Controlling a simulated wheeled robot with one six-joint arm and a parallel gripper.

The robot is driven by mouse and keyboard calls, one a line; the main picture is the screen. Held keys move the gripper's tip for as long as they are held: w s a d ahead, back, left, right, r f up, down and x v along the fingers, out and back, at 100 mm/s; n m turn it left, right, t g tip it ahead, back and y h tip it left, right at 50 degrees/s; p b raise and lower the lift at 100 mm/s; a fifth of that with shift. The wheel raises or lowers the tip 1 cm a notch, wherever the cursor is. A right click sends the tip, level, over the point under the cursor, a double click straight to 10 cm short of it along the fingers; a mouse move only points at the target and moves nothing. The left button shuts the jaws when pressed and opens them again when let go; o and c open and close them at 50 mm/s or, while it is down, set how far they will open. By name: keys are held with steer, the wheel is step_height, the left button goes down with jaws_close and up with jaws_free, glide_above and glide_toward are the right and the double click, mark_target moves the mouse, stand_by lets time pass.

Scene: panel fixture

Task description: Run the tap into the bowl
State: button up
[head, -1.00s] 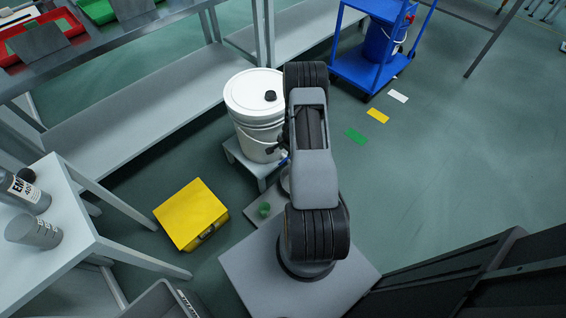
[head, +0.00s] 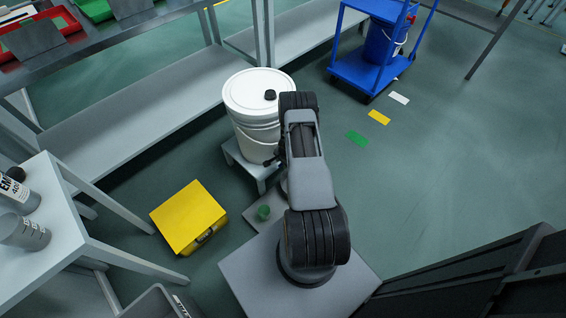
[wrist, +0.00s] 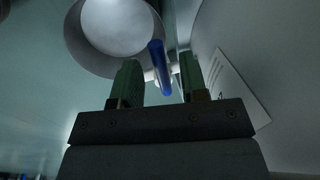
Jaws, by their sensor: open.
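A white lidded bucket (head: 259,105) stands on a small grey stool (head: 247,165), left of my arm. In the wrist view its wall (wrist: 275,60) fills the right side, with a white label on it. A white tap (wrist: 152,76) with a blue lever (wrist: 158,62) shows there. My gripper (wrist: 158,59) is open, with one green finger on each side of the lever; I cannot tell whether either touches it. A round grey bowl (wrist: 73,38) with a bright inside shows beyond, at upper left. In the head view my arm hides the tap and most of the gripper.
A yellow case (head: 188,217) lies on the floor at left. Grey shelving (head: 130,115) runs behind. A table (head: 60,240) with cylinders is at far left.

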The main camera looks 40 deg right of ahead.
steer(key=shift+c, duration=0.4)
jaws_close()
